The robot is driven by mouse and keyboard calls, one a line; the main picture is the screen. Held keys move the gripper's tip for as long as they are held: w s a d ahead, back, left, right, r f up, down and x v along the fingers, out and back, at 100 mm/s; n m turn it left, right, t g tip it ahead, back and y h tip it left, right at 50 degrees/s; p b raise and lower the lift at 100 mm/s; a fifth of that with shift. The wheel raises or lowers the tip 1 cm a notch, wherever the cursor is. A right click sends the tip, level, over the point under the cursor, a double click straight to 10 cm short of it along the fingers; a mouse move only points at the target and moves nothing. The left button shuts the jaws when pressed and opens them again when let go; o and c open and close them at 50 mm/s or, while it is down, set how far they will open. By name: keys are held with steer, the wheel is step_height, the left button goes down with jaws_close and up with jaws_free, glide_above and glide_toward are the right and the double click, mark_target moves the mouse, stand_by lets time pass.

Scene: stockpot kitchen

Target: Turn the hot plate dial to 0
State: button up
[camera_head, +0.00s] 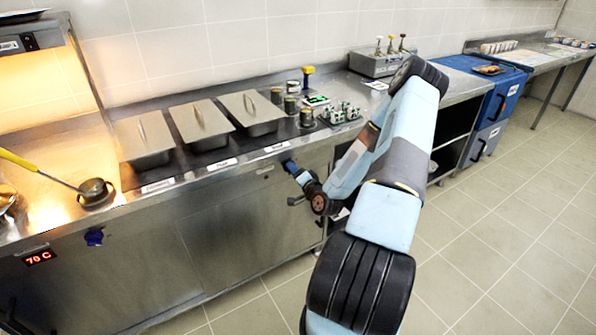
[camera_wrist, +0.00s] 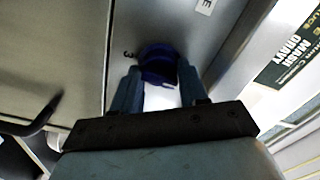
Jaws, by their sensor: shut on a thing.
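A dark blue dial (camera_wrist: 158,62) sits on the steel front panel, between my two fingers in the wrist view. A small "3" is printed on the panel beside it; its pointer mark cannot be made out. My gripper (camera_wrist: 158,76) is shut on this dial. In the head view my gripper (camera_head: 293,169) reaches the counter's front panel below the lidded pans, and it mostly hides the dial there. Another blue dial (camera_head: 94,237) sits on the left front panel, near a red display (camera_head: 39,257) reading 70 C, apart from my gripper.
Lidded steel pans (camera_head: 198,125) and several tins (camera_head: 306,117) stand on the counter above. A ladle (camera_head: 95,190) lies on the lit surface at left. A dark handle (camera_wrist: 38,118) juts out at left in the wrist view. The tiled floor (camera_head: 490,225) at right is clear.

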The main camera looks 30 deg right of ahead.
steer(key=shift+s+f, duration=0.1)
steer(key=shift+f, duration=0.1)
stand_by(0.4)
steer(key=o, duration=1)
steer(key=shift+o, duration=0.2)
steer(key=shift+r, duration=0.1)
steer(key=s, duration=1.3)
steer(key=shift+s+d, duration=0.2)
steer(key=shift+s, duration=0.1)
